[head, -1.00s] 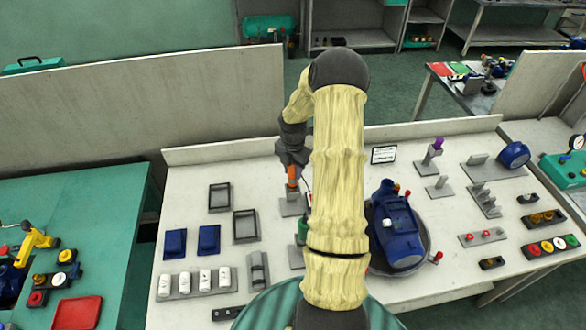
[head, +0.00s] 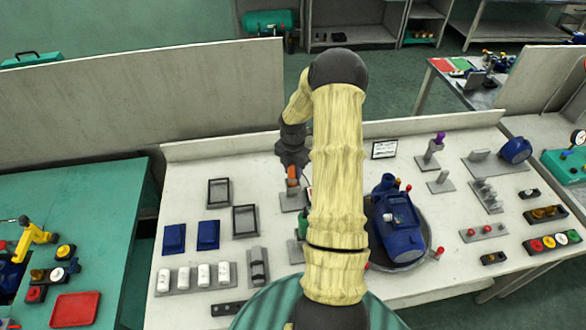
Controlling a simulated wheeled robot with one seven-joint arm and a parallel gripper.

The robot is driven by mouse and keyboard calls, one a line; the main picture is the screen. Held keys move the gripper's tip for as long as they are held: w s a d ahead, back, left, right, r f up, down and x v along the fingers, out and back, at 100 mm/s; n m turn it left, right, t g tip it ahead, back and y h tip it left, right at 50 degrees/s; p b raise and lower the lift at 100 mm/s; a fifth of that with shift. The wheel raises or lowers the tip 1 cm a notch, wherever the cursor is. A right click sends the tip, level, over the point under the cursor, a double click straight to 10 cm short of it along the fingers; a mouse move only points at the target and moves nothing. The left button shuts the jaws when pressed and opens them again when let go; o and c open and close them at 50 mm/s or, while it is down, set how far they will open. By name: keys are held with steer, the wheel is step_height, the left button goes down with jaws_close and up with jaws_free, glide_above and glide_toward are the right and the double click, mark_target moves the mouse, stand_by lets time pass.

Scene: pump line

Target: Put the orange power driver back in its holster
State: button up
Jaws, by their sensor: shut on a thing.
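The orange power driver (head: 292,183) is in the head view, left of my yellow-covered arm, and only a small orange part of it shows. My gripper (head: 292,172) is shut on the driver from above, at the back middle of the white bench. The driver is directly over a small grey stand (head: 291,203), which appears to be the holster. My gripper and arm hide most of the driver and part of the stand, so I cannot tell how far the driver sits in it.
Left of the stand are empty dark frames (head: 245,222), blue blocks (head: 208,235) and white cylinders in a rack (head: 203,274). A blue pump (head: 401,238) on a round plate stands to the right of my arm. A small sign (head: 384,149) stands behind.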

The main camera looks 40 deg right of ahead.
steer(key=shift+f, duration=0.6)
steer(key=o, duration=1.1)
steer(key=shift+r+p, duration=2.5)
steer(key=shift+r, duration=0.55)
